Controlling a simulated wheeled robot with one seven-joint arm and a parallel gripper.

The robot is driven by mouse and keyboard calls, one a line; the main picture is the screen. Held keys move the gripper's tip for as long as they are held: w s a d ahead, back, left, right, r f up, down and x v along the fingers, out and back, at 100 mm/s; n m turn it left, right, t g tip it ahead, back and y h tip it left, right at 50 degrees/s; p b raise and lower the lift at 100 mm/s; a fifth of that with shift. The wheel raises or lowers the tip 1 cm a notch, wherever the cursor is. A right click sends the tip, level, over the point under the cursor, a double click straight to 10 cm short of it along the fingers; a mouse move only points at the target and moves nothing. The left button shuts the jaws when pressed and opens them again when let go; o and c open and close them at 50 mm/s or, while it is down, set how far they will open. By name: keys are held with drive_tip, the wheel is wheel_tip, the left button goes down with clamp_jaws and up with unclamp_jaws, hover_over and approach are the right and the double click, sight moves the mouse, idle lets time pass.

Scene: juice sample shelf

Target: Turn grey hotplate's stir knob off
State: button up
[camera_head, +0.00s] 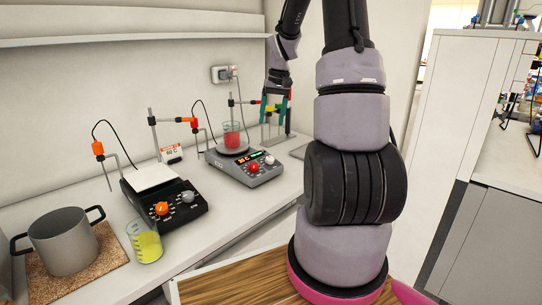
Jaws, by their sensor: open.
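The grey hotplate (246,174) stands on the white counter, right of a black hotplate. Its sloped front has a lit red display, a red knob (253,168) at the left and a grey knob (270,159) at the right. The knob labels and pointer marks are too small to read. A glass beaker of red liquid (231,135) stands on its plate. My gripper (276,123) hangs from my arm behind and right of the hotplate, pointing down. It is open, appears empty and is apart from both knobs.
The black hotplate (163,205) has an orange and a grey knob. Stands with clamps and probes (193,122) rise behind both hotplates. A yellow-liquid beaker (146,243) and grey pot (64,241) stand at the front left. A wall socket (222,74) holds a plug.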

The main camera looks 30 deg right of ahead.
approach(270, 158)
drive_tip(key=shift+g+y, duration=0.3)
drive_tip(key=f, duration=0.5)
drive_tip(key=w+f, duration=0.1)
drive_tip(key=f, duration=0.2)
drive_tip(key=shift+a+f, duration=0.25)
drive_tip(key=shift+a, duration=0.15)
clamp_jaws()
